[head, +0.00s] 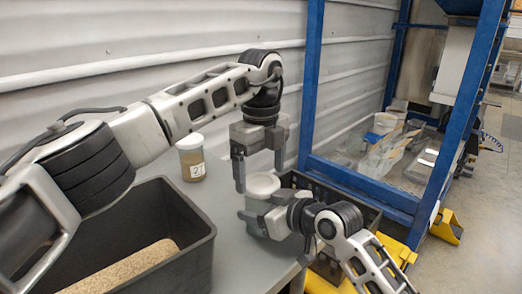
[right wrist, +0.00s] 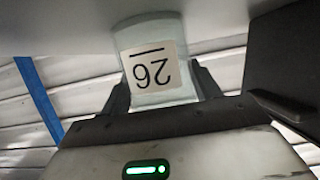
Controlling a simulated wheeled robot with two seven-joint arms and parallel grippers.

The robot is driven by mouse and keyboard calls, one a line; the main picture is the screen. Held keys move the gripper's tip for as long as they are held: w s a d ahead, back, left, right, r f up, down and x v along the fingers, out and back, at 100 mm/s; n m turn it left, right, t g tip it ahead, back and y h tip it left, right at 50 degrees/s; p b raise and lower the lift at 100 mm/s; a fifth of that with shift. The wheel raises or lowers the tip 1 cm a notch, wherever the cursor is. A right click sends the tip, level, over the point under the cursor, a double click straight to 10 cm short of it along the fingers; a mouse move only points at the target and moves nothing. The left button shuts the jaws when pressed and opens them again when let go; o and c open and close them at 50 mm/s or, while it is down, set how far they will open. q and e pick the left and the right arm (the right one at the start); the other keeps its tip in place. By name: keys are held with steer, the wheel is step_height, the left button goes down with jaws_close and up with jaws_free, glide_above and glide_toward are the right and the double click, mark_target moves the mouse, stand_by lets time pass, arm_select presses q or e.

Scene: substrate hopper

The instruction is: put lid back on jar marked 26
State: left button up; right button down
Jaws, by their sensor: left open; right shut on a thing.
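The jar marked 26 (right wrist: 155,72) is clear and appears upside down in the right wrist view, between the fingers of my right gripper (right wrist: 162,88). In the head view, the same jar (head: 256,205) stands near the grey table's edge, with my right gripper (head: 262,221) shut around it. A white round lid (head: 263,184) shows at its top; I cannot tell whether it is fully seated. My left gripper (head: 259,176) is open, pointing down just above and around the lid, with nothing seen between its fingers.
Another jar (head: 192,160) with a white lid and brown contents stands at the back of the table (head: 225,240). A black bin (head: 190,250) holding brown substrate is at front left. A blue frame post (head: 310,80) rises behind.

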mark_target(261, 209)
arm_select(q)
steer(key=shift+f, duration=1.2)
steer(key=c, duration=1)
steer(key=m, duration=0.9)
steer(key=shift+m, duration=0.4)
steer(key=o, duration=1.1)
